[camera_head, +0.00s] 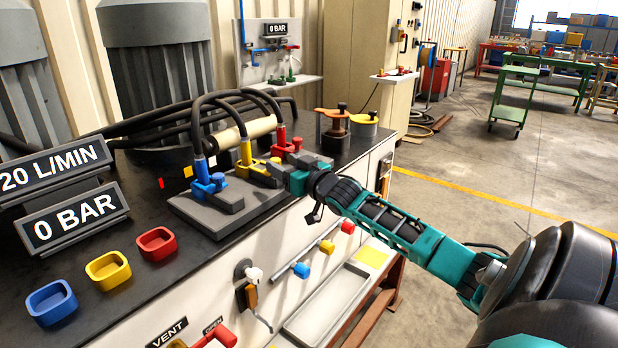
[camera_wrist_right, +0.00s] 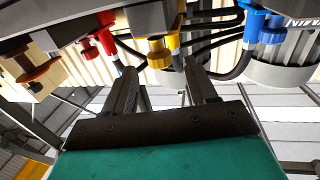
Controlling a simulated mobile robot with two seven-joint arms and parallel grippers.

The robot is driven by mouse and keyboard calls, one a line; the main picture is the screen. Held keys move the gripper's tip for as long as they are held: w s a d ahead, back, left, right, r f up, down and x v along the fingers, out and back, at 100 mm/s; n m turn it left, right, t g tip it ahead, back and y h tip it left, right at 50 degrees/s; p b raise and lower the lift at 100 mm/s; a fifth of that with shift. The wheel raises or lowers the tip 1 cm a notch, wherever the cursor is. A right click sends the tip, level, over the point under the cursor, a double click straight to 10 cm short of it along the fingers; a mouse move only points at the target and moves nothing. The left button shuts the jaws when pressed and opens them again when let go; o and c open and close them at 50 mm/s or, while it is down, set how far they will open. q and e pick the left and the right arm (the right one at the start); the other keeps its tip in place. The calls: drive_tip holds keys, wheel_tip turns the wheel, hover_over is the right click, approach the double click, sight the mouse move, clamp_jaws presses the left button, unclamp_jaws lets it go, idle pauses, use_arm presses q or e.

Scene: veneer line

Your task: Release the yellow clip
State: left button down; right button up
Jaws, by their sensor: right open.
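The yellow clip (camera_head: 262,172) sits at the yellow hose coupling (camera_head: 246,153), on the grey block (camera_head: 215,214) between the blue and red couplings. In the wrist view the yellow clip (camera_wrist_right: 159,58) lies between the fingertips of my right gripper (camera_wrist_right: 160,72). The fingers are apart, one on each side of it; whether they touch it I cannot tell. In the head view my right gripper (camera_head: 284,176) reaches in from the right, close to the yellow clip and partly hiding it. My left gripper is not in view.
The blue coupling (camera_head: 203,178) and red coupling (camera_head: 281,137) stand close on either side, with black hoses arching behind. Blue (camera_head: 50,302), yellow (camera_head: 108,270) and red (camera_head: 157,243) bowls stand on the dark bench top. Signs read 20 L/MIN (camera_head: 54,170) and 0 BAR (camera_head: 73,217).

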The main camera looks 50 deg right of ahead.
drive_tip(key=s+a, duration=0.1)
drive_tip(key=s, duration=0.9)
drive_tip(key=shift+s+p, duration=0.4)
drive_tip(key=shift+a, duration=0.1)
